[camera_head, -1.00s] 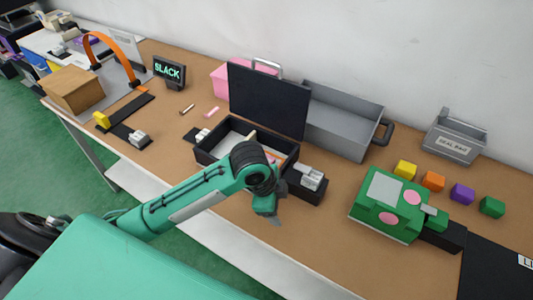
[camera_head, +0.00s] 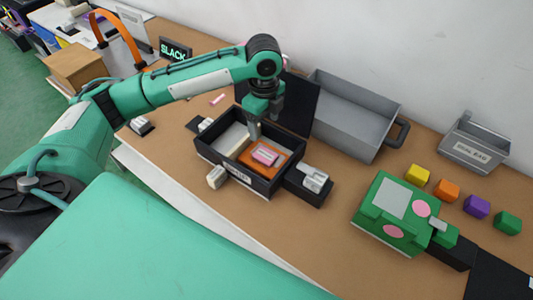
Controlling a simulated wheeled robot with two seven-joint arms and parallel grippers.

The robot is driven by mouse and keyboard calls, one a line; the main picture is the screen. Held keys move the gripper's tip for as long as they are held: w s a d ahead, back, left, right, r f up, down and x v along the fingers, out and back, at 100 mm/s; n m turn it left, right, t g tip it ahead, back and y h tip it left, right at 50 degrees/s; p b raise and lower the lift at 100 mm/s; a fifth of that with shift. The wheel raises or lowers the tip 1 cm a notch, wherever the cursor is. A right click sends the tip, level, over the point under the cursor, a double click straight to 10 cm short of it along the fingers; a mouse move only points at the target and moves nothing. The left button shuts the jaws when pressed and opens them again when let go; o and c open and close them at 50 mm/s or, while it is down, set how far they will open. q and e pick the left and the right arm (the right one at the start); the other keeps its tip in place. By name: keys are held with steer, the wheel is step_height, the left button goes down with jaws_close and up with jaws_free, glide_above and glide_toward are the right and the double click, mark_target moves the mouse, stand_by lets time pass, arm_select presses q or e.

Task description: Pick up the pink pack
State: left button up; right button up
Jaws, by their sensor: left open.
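The pink pack (camera_head: 265,155) lies on top of an orange block (camera_head: 253,163) inside an open black box (camera_head: 226,172). The box's black lid stands up behind it. My left gripper (camera_head: 257,131) points down over the back part of the box, just above and a little left of the pink pack. It is open and apart from the pack, with nothing seen between its fingers. My right gripper is not in view.
A grey tray (camera_head: 352,136) stands behind the box on the right. A light grey latch block (camera_head: 315,177) sits at the box's right side, and a cream block (camera_head: 217,177) at its front. A green device (camera_head: 385,236) and several coloured cubes are further right.

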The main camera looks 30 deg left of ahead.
arm_select(q)
glide_above(265, 155)
steer(key=f, duration=0.6)
steer(key=shift+w+a+f, duration=0.15)
steer(key=shift+w+f, duration=0.05)
steer(key=shift+f, duration=0.2)
step_height(265, 155, down, 5)
steer(key=shift+s+r+p, duration=0.1)
steer(key=shift+p, duration=0.7)
steer(key=shift+f, duration=0.3)
steer(key=c, duration=1.1)
